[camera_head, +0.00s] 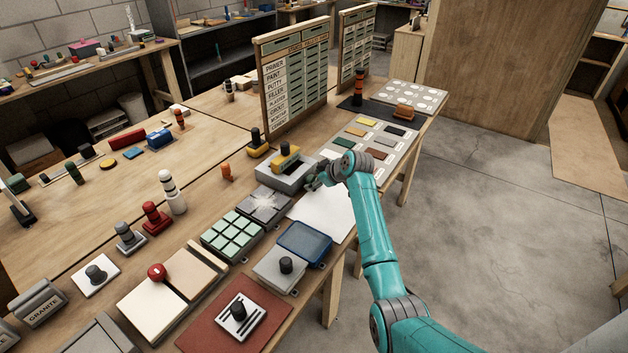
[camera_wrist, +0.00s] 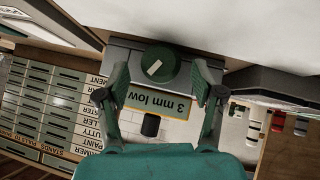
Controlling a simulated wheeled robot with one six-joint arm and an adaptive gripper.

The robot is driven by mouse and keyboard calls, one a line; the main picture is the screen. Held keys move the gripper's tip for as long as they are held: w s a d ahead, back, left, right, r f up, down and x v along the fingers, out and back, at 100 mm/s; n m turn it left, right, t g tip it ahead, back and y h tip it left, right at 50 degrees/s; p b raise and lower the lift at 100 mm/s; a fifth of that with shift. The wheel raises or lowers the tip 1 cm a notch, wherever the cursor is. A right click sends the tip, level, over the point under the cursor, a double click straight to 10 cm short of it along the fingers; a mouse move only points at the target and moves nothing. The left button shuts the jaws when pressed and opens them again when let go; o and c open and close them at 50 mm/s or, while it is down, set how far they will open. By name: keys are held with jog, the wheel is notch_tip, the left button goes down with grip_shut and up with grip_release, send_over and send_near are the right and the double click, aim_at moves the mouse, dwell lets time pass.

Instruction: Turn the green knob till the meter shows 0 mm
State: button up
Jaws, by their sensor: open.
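The green knob (camera_wrist: 158,63) shows in the wrist view, on the front of a grey box (camera_wrist: 126,52). It is round with a white pointer mark set aslant. The meter (camera_wrist: 160,101), a yellow-framed panel beside the knob, reads "3 mm low" upside down in this view. My gripper (camera_wrist: 160,72) is open, with one finger on each side of the knob. Gaps show between fingers and knob, and I cannot tell their depth. In the head view my gripper (camera_head: 312,180) is at the right side of the grey box (camera_head: 287,179); the knob is not clear there.
A white sheet (camera_head: 325,212) lies in front of the box. A dark panel with a burst pattern (camera_head: 264,207) and a green-keyed pad (camera_head: 232,233) stand to its left. Sample tiles (camera_head: 367,143) and an upright label board (camera_head: 294,80) are behind. The floor at right is clear.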

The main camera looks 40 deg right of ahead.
jog(key=shift+w+a+f, duration=0.1)
jog(key=shift+w+f, duration=0.3)
jog(key=c, duration=1.1)
jog(key=shift+c, duration=0.2)
jog(key=shift+d+m+g+y, duration=0.2)
jog(key=shift+m+g+y, duration=0.2)
jog(key=shift+y, duration=0.4)
jog(key=shift+w+d+m+g+y, duration=0.15)
jog(key=shift+m+g+y, duration=0.25)
jog(key=shift+m+y, duration=0.7)
jog(key=shift+n+y, duration=0.3)
jog(key=shift+y, duration=0.1)
